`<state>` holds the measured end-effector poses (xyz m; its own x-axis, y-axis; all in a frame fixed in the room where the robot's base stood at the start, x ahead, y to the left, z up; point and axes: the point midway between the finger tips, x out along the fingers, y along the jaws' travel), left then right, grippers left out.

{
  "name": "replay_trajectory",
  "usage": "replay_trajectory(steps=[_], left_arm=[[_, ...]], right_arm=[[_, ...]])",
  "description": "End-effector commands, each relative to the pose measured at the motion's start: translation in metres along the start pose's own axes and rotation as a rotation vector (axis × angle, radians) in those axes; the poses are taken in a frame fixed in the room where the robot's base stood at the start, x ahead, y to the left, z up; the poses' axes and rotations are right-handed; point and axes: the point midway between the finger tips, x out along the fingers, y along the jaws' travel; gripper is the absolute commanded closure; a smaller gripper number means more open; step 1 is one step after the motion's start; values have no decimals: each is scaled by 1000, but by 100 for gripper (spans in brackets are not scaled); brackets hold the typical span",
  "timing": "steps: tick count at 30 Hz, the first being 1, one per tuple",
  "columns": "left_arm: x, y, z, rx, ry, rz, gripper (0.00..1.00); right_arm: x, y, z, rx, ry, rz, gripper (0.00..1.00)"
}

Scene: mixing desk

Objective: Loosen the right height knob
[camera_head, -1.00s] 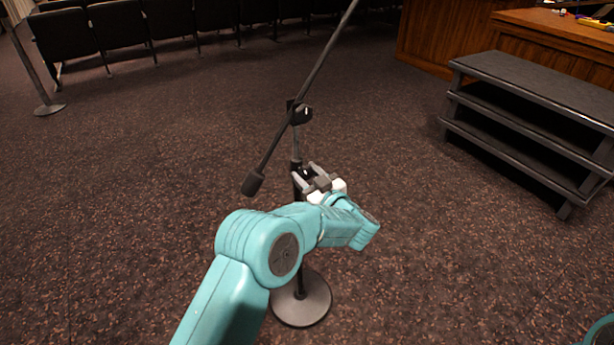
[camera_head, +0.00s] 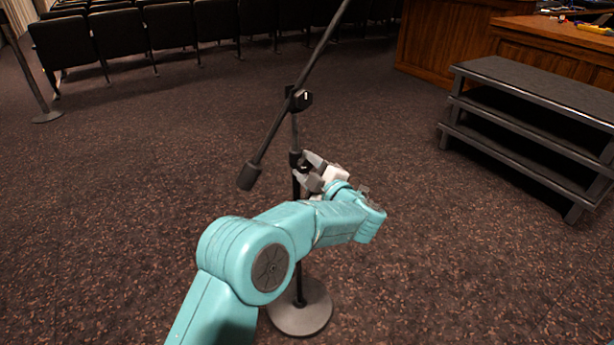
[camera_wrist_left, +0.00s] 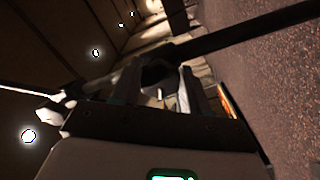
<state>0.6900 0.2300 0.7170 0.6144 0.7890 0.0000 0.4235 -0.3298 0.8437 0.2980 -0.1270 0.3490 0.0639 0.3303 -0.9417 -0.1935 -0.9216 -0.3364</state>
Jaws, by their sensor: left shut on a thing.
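A black microphone stand stands upright on a round base (camera_head: 300,312) in the middle of the head view. A dark boom (camera_head: 318,55) slants across its top, with a black counterweight (camera_head: 250,176) at its lower end and a boom joint (camera_head: 300,99) where it meets the pole. The height knob sits at the collar (camera_head: 295,158) lower on the pole, mostly hidden by my fingers. My left gripper (camera_head: 310,168) is shut on this knob from the right side. In the left wrist view the dark knob (camera_wrist_left: 160,74) shows between the fingers. My right gripper is out of view.
A dark stepped riser (camera_head: 535,85) stands at the right, with wooden furniture (camera_head: 450,35) behind it. A row of dark seats (camera_head: 90,40) runs along the back left, near a post base (camera_head: 47,117). Carpet around the stand is clear.

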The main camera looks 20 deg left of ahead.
Motion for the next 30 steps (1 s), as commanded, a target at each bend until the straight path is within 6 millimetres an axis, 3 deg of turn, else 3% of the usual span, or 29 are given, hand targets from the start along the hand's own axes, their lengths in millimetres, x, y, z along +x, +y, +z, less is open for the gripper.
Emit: replay_trajectory(steps=[3,13,30], left_arm=[[-1,-4,4,-91,-4,0,86],[-1,-2,3,-276,-4,0,86],[-2,0,2,-341,-6,-1,86]], right_arm=[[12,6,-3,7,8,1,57],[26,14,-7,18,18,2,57],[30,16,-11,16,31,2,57]])
